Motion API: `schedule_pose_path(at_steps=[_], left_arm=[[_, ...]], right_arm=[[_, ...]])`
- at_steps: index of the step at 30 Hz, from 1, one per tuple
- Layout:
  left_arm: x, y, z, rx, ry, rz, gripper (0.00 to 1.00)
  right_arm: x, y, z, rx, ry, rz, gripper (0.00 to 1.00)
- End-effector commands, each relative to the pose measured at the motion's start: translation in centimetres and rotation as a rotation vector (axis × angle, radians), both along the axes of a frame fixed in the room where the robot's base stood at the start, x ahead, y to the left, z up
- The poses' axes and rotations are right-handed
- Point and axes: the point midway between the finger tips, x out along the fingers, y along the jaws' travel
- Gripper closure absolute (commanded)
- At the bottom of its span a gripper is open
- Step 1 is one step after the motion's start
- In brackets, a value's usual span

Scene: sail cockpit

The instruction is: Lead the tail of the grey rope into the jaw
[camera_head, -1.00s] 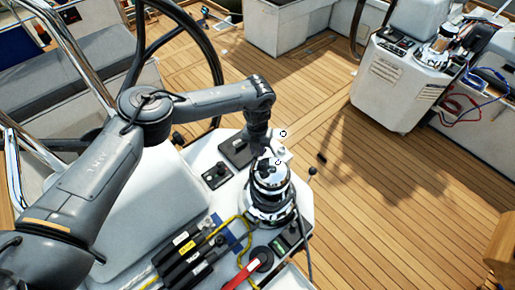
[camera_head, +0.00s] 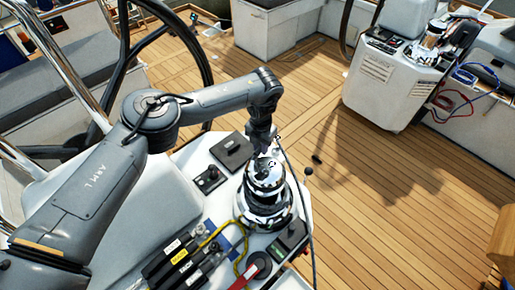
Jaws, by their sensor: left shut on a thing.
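The chrome winch (camera_head: 264,205) stands on the white console, and its jaw is the ringed part near its top (camera_head: 266,172). My left gripper (camera_head: 268,152) is just over the top of the winch, pointing down, and is shut on the grey rope (camera_head: 301,190). From the gripper the rope runs as a thin line down past the right side of the winch to the lower edge of the view. The fingertips are small and partly lost against the chrome. I cannot tell whether the rope touches the jaw. My right gripper is not in view.
Black rope clutches (camera_head: 180,256), a yellow rope (camera_head: 240,250) and a red handle (camera_head: 243,279) lie in front of the winch. The steering wheel (camera_head: 203,60) is behind my left arm. A second console (camera_head: 388,85) stands far right.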

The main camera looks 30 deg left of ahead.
Motion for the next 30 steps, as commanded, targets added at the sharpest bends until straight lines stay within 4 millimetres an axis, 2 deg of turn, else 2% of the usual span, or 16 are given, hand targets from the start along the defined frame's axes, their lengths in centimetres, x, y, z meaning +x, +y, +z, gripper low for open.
schedule_pose_path(at_steps=[1, 4, 17, 24, 30], left_arm=[[0.3, -0.4, -0.5, 0.002, -0.002, -0.032, 1.00], [0.7, -0.8, -0.3, 0.001, -0.002, -0.087, 1.00], [0.8, -1.1, -0.1, 0.000, 0.000, -0.126, 1.00], [1.6, -2.7, -0.3, 0.002, -0.001, -0.273, 1.00], [1.9, -3.3, -0.1, 0.001, -0.001, -0.347, 1.00]], right_arm=[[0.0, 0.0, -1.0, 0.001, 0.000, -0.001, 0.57], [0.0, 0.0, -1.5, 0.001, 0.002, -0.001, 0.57], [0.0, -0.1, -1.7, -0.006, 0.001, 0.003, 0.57], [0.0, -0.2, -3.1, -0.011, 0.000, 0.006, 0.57], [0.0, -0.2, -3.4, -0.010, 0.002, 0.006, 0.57]])
